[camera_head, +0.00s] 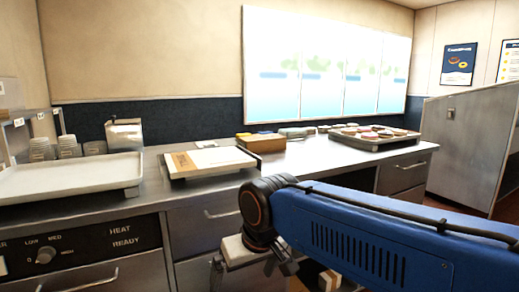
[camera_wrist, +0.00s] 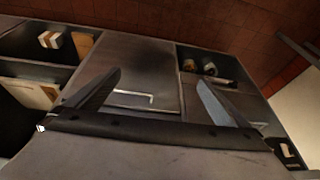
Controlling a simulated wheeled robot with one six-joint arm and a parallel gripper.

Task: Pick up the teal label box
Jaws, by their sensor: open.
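I cannot make out a teal label box in either view. In the wrist view, my gripper (camera_wrist: 158,78) is open, its two grey fingers wide apart with nothing between them. It faces a grey cabinet front with a pale handle (camera_wrist: 134,96). A small white and tan box (camera_wrist: 50,39) sits in a dark open compartment at the upper left of the wrist view; I see no teal on it. In the head view, my blue arm crosses the lower right, and the gripper's fingertips are not clear there.
The counter carries a white tray (camera_head: 70,180), a board with a flat package (camera_head: 205,161), a tan box (camera_head: 261,143) and a tray of donuts (camera_head: 372,138). In the wrist view, another open compartment (camera_wrist: 212,68) holds small round items. A pale package (camera_wrist: 30,93) lies at left.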

